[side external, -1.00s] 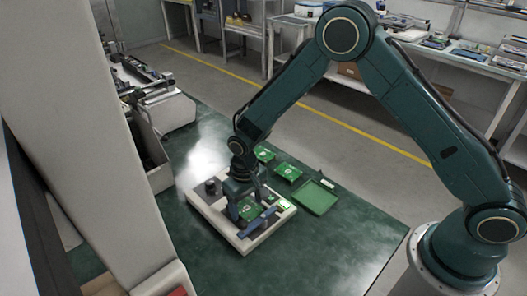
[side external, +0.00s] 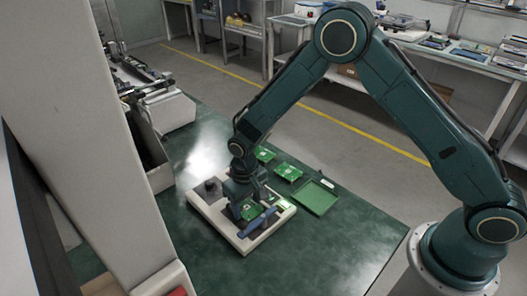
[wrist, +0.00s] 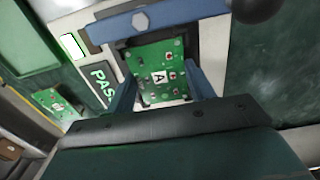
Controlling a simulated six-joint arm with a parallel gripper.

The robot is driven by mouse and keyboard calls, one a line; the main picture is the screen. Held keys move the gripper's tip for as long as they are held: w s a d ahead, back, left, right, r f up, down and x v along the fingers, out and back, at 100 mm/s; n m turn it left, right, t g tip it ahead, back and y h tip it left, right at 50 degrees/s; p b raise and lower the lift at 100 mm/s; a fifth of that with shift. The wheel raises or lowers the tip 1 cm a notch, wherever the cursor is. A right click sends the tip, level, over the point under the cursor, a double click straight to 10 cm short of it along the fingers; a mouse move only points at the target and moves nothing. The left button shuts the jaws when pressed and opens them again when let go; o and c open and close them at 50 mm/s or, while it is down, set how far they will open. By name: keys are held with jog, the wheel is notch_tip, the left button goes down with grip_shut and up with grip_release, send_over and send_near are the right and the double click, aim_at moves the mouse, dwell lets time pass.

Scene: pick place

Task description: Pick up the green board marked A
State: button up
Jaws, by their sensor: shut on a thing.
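The green board marked A (wrist: 159,88) lies in a recess of the pale test fixture (wrist: 95,18), its white A label facing up. It also shows in the side view (side external: 251,211), partly hidden by my gripper. My gripper (wrist: 163,88) has its two blue fingers at opposite edges of the board and is shut on it. In the side view my gripper (side external: 243,212) points down over the fixture. The board appears still level in the recess; I cannot tell whether it is lifted.
A blue clamp bar (wrist: 190,14) crosses the fixture beside the board. A PASS label (wrist: 102,83) is on the fixture. Two other green boards (side external: 288,172) (side external: 264,154) and a green tray (side external: 316,197) lie behind the fixture. The front of the green table is clear.

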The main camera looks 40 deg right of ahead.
aim_at(247, 207)
jog(key=shift+r, duration=2.9)
jog(key=shift+d, duration=0.1)
